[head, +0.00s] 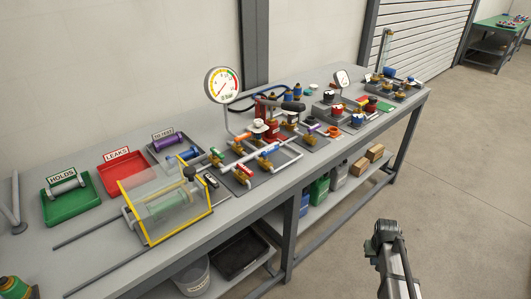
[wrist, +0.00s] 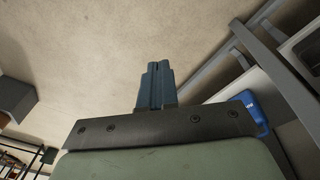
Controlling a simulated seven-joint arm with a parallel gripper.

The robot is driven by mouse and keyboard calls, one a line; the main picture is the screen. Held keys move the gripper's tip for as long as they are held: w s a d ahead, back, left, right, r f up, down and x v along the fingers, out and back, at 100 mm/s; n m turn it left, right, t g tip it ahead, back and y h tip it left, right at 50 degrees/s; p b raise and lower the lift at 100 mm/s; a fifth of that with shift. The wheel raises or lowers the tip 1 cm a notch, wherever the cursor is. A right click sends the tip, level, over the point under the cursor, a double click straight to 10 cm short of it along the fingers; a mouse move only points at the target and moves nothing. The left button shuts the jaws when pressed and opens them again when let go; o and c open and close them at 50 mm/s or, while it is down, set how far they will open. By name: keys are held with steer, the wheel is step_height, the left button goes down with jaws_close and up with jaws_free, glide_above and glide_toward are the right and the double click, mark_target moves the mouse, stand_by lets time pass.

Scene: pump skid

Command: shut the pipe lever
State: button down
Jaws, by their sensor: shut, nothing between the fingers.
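White pipework (head: 262,160) stands on a plate at the middle of the bench. I cannot tell which is the pipe lever, or whether any stands open or shut. My gripper (head: 383,228) is in front of the bench at the lower right, over the floor, well apart from the pipework. In the wrist view my gripper (wrist: 157,66) has its blue-grey fingers together and empty. No lever shows there.
A pressure gauge (head: 222,84) rises behind the pipework. A clear guard with yellow edges (head: 165,205) stands to its left, beside red (head: 124,170) and green (head: 70,207) trays. Containers and boxes fill the lower shelf (head: 325,222). The floor (head: 465,160) at right is clear.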

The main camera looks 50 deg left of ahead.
steer(key=w+a+r+n+t+y, duration=0.2)
steer(key=a+r+n, duration=0.1)
steer(key=a+r, duration=1.6)
steer(key=s+a+r, duration=0.1)
steer(key=a+r, duration=0.3)
steer(key=a, duration=0.1)
steer(key=s+a+r+n+y, duration=0.1)
steer(key=s+a+r, duration=0.1)
steer(key=a+r, duration=0.2)
steer(key=s+a+r+t+y, duration=0.1)
steer(key=s+a+r, duration=0.1)
steer(key=a+r, duration=0.2)
steer(key=shift+s+a+r+n, duration=0.15)
steer(key=shift+a+n, duration=0.05)
steer(key=shift+a, duration=0.45)
steer(key=shift+s+a+r+n, duration=0.1)
steer(key=shift+a+r+n, duration=0.1)
steer(key=shift+a, duration=0.45)
steer(key=s+a+r, duration=0.4)
steer(key=n+t, duration=0.1)
steer(key=n, duration=0.3)
glide_toward(217, 155)
steer(key=s, duration=0.1)
steer(key=s+d+r, duration=0.1)
steer(key=shift+s+d+r+y, duration=0.2)
steer(key=shift+s+d+y, duration=0.1)
steer(key=shift+s, duration=0.1)
steer(key=x, duration=1)
steer(key=shift+w, duration=0.1)
